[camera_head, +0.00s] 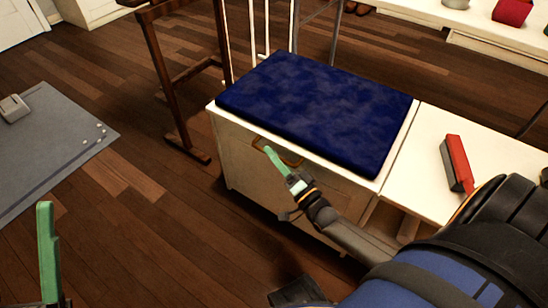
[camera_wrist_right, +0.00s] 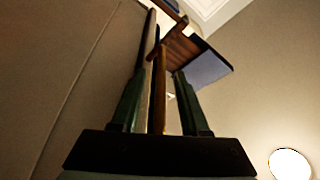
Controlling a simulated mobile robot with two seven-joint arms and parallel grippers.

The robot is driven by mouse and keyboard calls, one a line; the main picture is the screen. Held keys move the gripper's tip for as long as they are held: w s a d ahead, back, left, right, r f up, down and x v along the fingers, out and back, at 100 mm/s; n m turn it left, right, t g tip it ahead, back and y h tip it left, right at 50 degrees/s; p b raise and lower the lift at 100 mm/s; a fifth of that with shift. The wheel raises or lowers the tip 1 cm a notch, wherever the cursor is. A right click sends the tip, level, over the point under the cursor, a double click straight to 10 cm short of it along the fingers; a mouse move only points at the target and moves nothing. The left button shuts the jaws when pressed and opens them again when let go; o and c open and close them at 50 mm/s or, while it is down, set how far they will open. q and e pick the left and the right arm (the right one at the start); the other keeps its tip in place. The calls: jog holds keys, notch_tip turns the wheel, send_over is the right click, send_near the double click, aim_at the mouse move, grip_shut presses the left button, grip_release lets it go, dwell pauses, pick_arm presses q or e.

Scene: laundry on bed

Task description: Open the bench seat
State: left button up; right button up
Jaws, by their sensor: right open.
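The bench (camera_head: 245,165) is white with a dark blue cushion (camera_head: 315,105) on its seat, and the seat looks closed. A brown loop handle (camera_head: 290,160) is on its front, just below the seat edge. My right gripper (camera_head: 274,158) has its green fingers at this handle, partly covering it. In the right wrist view the right gripper (camera_wrist_right: 160,85) has its fingers apart, with an upright brown bar between them that looks like the handle; contact cannot be told. My left gripper (camera_head: 48,250) shows only one green finger at the lower left, far from the bench.
A white surface (camera_head: 425,150) adjoins the bench at right, with a red and grey brush-like object (camera_head: 457,163) on it. A dark wooden stand (camera_head: 178,85) is behind left of the bench. A grey mat (camera_head: 60,140) lies at far left. The wooden floor (camera_head: 150,230) between is clear.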

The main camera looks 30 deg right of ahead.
jog(key=shift+w, duration=0.15)
grip_shut()
dwell(0.4)
dwell(1.0)
